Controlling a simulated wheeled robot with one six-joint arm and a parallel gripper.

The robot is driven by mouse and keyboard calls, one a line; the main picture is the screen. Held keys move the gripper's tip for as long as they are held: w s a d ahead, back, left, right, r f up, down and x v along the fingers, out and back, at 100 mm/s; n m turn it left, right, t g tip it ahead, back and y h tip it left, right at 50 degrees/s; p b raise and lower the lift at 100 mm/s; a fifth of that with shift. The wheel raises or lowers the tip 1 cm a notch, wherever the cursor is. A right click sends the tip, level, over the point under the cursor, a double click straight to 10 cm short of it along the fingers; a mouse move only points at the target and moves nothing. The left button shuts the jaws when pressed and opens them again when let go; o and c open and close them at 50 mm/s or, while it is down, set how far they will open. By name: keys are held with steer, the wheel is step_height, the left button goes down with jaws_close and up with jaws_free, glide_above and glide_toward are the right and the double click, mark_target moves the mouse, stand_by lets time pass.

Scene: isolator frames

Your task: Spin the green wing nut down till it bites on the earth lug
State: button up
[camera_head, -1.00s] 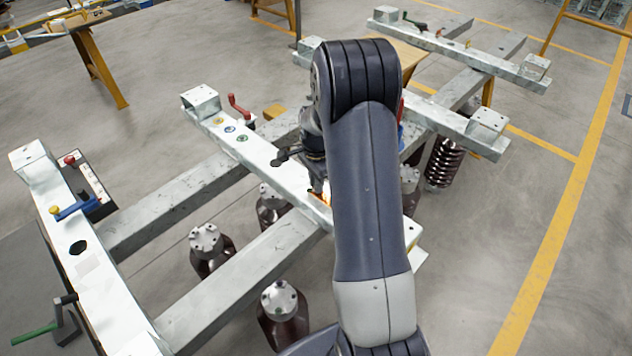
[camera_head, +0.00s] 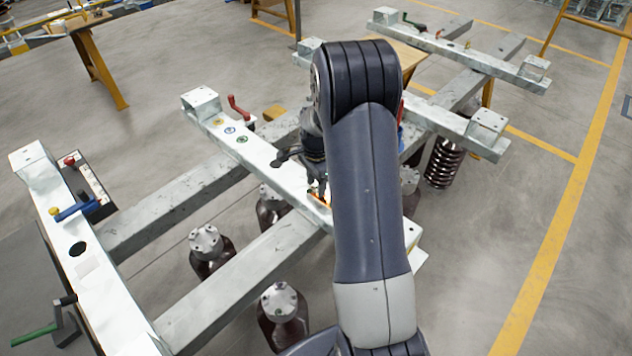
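My gripper (camera_head: 319,187) points down at the top of the middle galvanised beam (camera_head: 265,160), left of my forearm. Its fingertips are small and partly hidden, so I cannot tell whether they are open or shut. A small orange patch (camera_head: 321,203) shows on the beam just below the fingers. I cannot make out a green wing nut or an earth lug; my arm and gripper cover that part of the beam. A small green round mark (camera_head: 242,139) is on the same beam, up and left of the gripper.
Blue (camera_head: 230,130) and yellow (camera_head: 218,121) round marks and a red crank handle (camera_head: 238,106) are near the beam's far end. A green-handled crank (camera_head: 35,336) and a blue lever (camera_head: 75,210) are at the left beam.

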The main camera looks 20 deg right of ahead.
mark_target(316, 186)
steer(key=shift+r, duration=0.15)
step_height(316, 186, up, 11)
steer(key=shift+f, duration=0.2)
steer(key=shift+f, duration=0.1)
step_height(316, 186, down, 11)
steer(key=shift+r, duration=0.2)
stand_by(0.5)
